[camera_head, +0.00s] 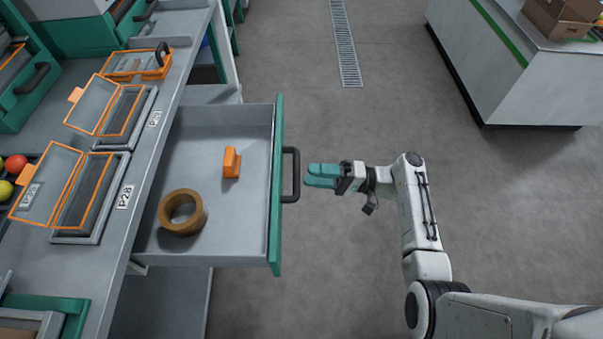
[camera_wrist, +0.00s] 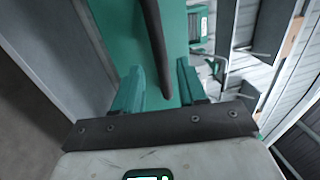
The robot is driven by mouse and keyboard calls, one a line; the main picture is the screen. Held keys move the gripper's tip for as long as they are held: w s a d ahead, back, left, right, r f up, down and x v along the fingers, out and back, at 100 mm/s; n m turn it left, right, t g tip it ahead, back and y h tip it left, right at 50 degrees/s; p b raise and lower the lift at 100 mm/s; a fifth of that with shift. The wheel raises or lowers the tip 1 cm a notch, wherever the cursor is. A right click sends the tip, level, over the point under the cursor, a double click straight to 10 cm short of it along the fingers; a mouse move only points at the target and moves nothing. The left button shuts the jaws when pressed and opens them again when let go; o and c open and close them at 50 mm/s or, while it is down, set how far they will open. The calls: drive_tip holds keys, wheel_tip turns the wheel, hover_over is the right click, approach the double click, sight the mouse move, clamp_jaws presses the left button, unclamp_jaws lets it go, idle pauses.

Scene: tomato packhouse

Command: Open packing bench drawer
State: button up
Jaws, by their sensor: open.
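The packing bench drawer (camera_head: 225,143) stands pulled out from the bench, with its grey inside in view. Its green front (camera_head: 275,215) carries a dark bar handle (camera_head: 293,175). In the drawer lie a brown tape roll (camera_head: 182,212) and an orange object (camera_head: 231,162).
The grey bench top (camera_head: 150,95) holds orange-framed lidded boxes (camera_head: 82,195) and labels along its edge. A grey counter (camera_head: 490,65) with cardboard boxes (camera_head: 560,15) stands at upper right. The floor between is clear, with a drain grate (camera_head: 345,45).

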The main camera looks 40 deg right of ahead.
drive_tip(key=v, duration=0.5)
drive_tip(key=shift+s+d+f+b, duration=0.1)
drive_tip(key=shift+s+d+b, duration=0.1)
drive_tip(key=shift+d+b, duration=0.15)
drive_tip(key=shift+a, duration=0.1)
